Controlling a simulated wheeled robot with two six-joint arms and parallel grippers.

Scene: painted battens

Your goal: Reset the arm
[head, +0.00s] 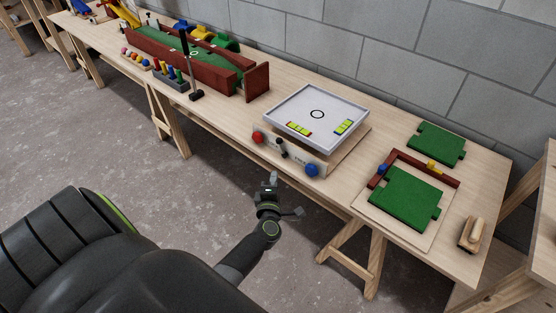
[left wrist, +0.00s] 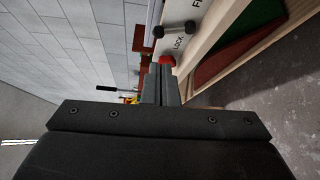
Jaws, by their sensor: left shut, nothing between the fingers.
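My left gripper (head: 269,184) is in front of the table's near edge in the head view, apart from everything on the table. Its fingers are shut with nothing between them. In the left wrist view the closed fingers (left wrist: 161,84) point ahead, towards a panel with lettering and a red knob (left wrist: 167,60). My right gripper is in neither view.
The long wooden table (head: 225,120) holds a white tray box (head: 283,116) with red (head: 258,137) and blue (head: 312,170) knobs on its front. Green puzzle-shaped boards (head: 405,198) lie right, beside a wooden block (head: 472,234). A dark red trough (head: 258,82) stands left. The floor (head: 110,150) is clear.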

